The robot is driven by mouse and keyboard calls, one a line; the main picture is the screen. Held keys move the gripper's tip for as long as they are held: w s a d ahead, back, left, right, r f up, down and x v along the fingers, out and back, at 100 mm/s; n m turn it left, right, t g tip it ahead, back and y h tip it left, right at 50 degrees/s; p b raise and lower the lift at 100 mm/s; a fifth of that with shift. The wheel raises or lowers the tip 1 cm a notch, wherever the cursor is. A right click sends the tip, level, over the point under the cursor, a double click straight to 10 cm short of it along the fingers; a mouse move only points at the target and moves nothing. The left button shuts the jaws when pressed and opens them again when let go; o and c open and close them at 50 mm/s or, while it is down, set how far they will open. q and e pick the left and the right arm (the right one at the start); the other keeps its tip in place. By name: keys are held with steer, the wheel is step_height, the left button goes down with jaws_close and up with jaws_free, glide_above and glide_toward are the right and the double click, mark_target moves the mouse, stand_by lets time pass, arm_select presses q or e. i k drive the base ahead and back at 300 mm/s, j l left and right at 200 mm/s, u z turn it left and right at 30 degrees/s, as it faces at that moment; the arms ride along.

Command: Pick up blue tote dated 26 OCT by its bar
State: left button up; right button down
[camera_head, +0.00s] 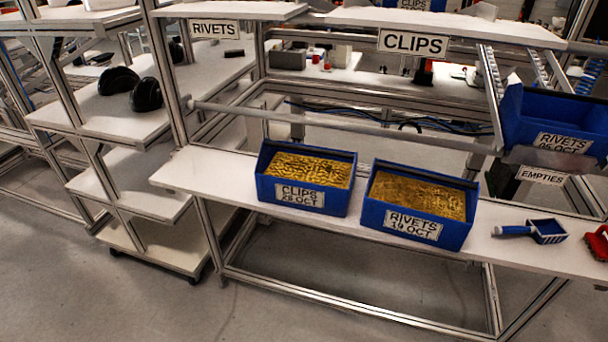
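A blue tote (264,190) full of gold-coloured pieces stands on the white lower shelf, left of centre. Its front label (300,195) reads CLIPS and a date that looks like 26 OCT, though the second digit is blurred. I cannot make out a separate bar on this tote. A second blue tote (374,214), labelled RIVETS and what looks like 14 OCT, stands close to its right with a narrow gap. It also holds gold-coloured pieces. Neither of my grippers is in view.
The white shelf (205,172) is bare left of the totes. A blue-handled brush or scoop (545,231) and a red item (597,242) lie right. A metal rail (340,128) runs behind. Another blue RIVETS tote (530,115) sits upper right above an EMPTIES sign (541,176).

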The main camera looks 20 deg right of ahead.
mark_target(302, 177)
steer(key=z, duration=0.35)
steer(key=i+j+z, duration=0.2)
steer(key=z, duration=0.2)
steer(key=i+j+z, duration=0.1)
steer(key=j+z, duration=0.35)
steer(key=i+j+z, duration=0.1)
steer(key=j+z, duration=0.3)
steer(key=l, duration=0.1)
